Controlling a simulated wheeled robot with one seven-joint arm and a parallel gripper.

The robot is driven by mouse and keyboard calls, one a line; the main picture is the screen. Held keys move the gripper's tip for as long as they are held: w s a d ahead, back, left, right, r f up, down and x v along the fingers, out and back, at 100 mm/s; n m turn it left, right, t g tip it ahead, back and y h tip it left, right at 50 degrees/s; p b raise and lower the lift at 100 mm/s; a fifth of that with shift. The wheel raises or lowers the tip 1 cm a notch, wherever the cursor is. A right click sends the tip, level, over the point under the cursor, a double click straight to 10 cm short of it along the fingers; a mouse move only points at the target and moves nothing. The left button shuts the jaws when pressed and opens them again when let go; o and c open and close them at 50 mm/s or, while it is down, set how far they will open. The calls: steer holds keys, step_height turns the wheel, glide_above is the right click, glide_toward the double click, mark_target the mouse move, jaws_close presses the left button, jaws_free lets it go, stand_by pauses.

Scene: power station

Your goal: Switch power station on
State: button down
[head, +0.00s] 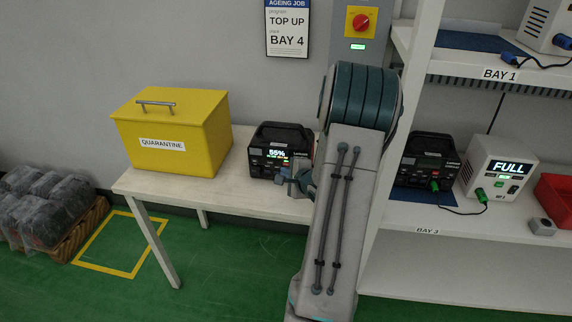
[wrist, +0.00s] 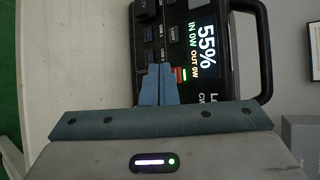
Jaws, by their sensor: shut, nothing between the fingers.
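The black power station (head: 281,143) stands on the white table, to the right of the yellow box. Its display (wrist: 203,45) is lit and reads 55%, IN 0W, OUT 0W; the power station appears turned sideways in the wrist view. A small red-orange button (wrist: 177,73) with a green light beside it shows on its front panel. My gripper (wrist: 159,68) is shut and empty, with its blue-grey fingertips right at the panel beside the button. I cannot tell if they touch it. In the head view my gripper (head: 282,178) is in front of the power station's lower front.
A yellow quarantine box (head: 183,122) stands on the white table (head: 160,183). A shelf (head: 470,222) at right holds another black power station (head: 428,157) cabled to a white unit reading FULL (head: 501,166). A wall box with a red knob (head: 361,20) hangs behind.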

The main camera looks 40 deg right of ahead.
steer(key=shift+s+a, duration=2)
steer(key=shift+a, duration=0.3)
steer(key=s+a+r+n+g+h+p, duration=0.1)
steer(key=a+r+n+g+p, duration=0.3)
steer(key=a+r+n, duration=0.75)
steer(key=s+a+r+n+g+y+p, duration=0.1)
steer(key=s+a+r+n+g, duration=0.2)
steer(key=s+a+n, duration=0.3)
steer(key=s+a+r+n+g+y, duration=0.2)
steer(key=s+a+n, duration=0.4)
steer(key=s+a, duration=0.3)
step_height(320, 180, up, 2)
steer(key=shift+a+r+g+p, duration=0.15)
steer(key=shift+a+g+p, duration=0.2)
steer(key=shift+a+g, duration=0.25)
steer(key=shift+a, duration=0.1)
